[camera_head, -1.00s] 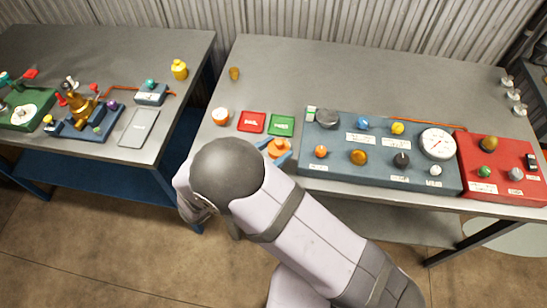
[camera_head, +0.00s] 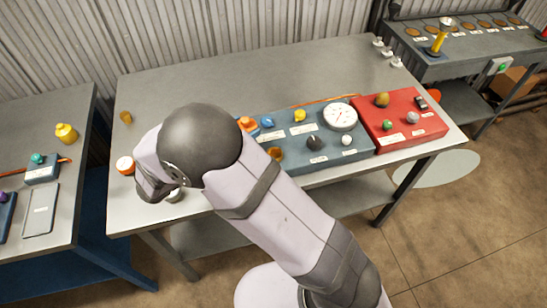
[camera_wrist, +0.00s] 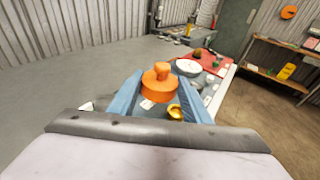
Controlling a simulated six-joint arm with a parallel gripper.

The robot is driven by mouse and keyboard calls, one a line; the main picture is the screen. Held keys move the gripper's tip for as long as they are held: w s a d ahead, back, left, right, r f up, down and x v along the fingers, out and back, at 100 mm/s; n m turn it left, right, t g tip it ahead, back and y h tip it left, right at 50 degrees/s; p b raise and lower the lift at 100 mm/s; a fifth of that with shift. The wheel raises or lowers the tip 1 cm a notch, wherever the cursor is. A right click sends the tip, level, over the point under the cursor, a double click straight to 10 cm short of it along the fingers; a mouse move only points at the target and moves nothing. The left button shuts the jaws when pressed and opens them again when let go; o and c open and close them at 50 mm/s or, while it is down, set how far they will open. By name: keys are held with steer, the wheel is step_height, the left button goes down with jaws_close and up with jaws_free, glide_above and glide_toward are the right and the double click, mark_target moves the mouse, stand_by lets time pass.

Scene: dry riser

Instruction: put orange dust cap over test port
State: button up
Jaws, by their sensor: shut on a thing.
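My gripper (camera_head: 251,128) is shut on the orange dust cap (camera_wrist: 158,85), a round cap with a knob on top. In the wrist view the cap sits between the two blue fingers, upright and in the open. In the head view the cap (camera_head: 247,123) shows at the left end of the blue-grey panel (camera_head: 296,128), partly behind my arm. The labels are too small to read, so I cannot tell which fitting is the test port.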

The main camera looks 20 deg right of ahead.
step_height(320, 180, up, 3)
glide_above(270, 157)
steer(key=shift+f, duration=0.55)
steer(key=shift+f+p, duration=0.6)
steer(key=shift+f, duration=4.4)
steer(key=shift+f, duration=0.1)
steer(key=shift+f+b, duration=0.35)
steer(key=shift+f, duration=0.05)
steer(key=shift+f, duration=0.15)
